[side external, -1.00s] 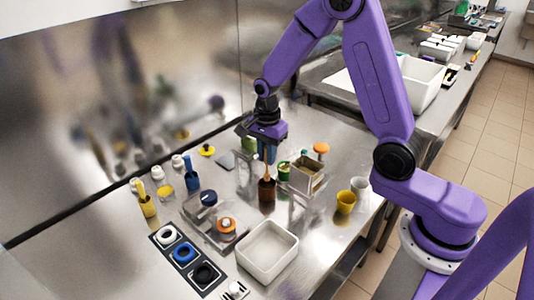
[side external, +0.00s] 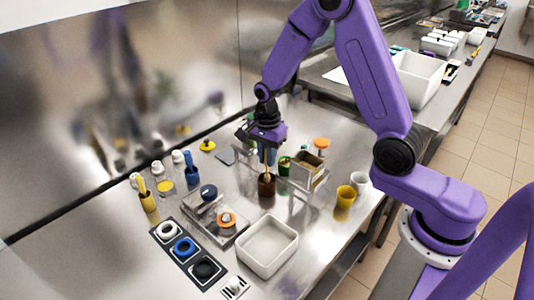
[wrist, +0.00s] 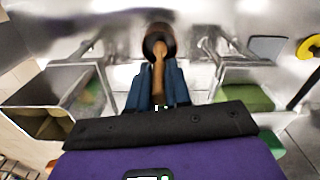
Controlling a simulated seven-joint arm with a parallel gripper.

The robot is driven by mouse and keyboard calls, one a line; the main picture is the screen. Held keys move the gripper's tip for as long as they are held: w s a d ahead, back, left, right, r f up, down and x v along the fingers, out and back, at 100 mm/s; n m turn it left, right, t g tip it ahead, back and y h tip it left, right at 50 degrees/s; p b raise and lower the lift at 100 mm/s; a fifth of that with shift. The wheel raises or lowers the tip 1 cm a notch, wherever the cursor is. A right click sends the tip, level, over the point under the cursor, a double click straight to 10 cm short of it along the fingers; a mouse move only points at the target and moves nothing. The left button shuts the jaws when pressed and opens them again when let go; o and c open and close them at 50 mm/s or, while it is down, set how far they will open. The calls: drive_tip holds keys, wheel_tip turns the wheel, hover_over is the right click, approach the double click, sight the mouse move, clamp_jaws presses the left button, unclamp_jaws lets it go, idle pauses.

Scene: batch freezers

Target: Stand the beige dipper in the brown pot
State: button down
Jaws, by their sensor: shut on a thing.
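The brown pot (side external: 266,187) stands on the steel counter below my gripper. My gripper (side external: 266,158) is shut on the beige dipper (side external: 267,170), which hangs upright with its lower end at the pot's mouth. In the wrist view the dipper (wrist: 158,72) runs from between the blue fingertips of my gripper (wrist: 157,88) into the opening of the brown pot (wrist: 158,38). The dipper's lower tip is hidden in or behind the pot's rim, so its depth is unclear.
A clear rack with a metal box (side external: 306,170) stands right of the pot. A yellow pot (side external: 148,201) and blue pot (side external: 192,177) holding tools stand left.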

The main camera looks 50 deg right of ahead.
drive_tip(key=shift+f, duration=1.45)
drive_tip(key=c, duration=0.5)
unclamp_jaws()
drive_tip(key=shift+r, duration=3.5)
